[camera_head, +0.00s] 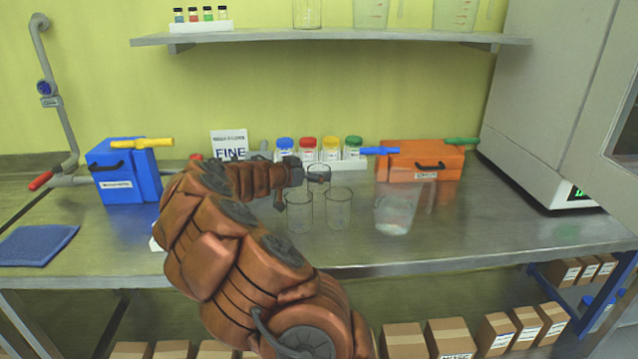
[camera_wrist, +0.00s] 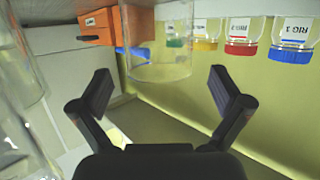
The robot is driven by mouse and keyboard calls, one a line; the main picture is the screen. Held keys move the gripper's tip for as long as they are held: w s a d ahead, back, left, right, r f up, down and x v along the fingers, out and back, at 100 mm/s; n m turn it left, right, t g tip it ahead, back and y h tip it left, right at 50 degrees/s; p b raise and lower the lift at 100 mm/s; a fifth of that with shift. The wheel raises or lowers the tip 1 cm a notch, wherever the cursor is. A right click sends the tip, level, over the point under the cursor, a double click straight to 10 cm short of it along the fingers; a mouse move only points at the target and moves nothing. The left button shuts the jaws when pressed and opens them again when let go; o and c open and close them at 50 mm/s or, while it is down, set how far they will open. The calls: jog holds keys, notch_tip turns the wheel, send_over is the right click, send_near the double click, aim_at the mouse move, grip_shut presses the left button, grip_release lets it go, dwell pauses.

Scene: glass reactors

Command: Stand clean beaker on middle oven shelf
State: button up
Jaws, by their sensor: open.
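Three clear glass beakers stand close together on the bench: a front left beaker (camera_head: 300,213), a front right beaker (camera_head: 338,210) and a rear beaker (camera_head: 319,176). I cannot tell which is the clean one. My gripper (camera_head: 306,178) is beside them, partly hidden by my arm. In the wrist view my gripper (camera_wrist: 160,88) is open and empty, with a clear beaker (camera_wrist: 158,58) just beyond the gap between its fingers. A large pale cabinet (camera_head: 545,95) with a green display stands at the right, perhaps the oven; its shelves are not visible.
A larger clear vessel (camera_head: 396,210) stands right of the beakers. Behind are a white rack (camera_head: 350,164) of coloured-cap jars, an orange box (camera_head: 425,162) and a blue box (camera_head: 122,172). A wall shelf (camera_head: 340,36) hangs above. The front right bench is clear.

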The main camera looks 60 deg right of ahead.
jog(key=shift+x, duration=1.45)
jog(key=c, duration=1.8)
notch_tip(320, 180, up, 10)
jog(key=shift+r+b, duration=0.15)
jog(key=shift+b, duration=0.5)
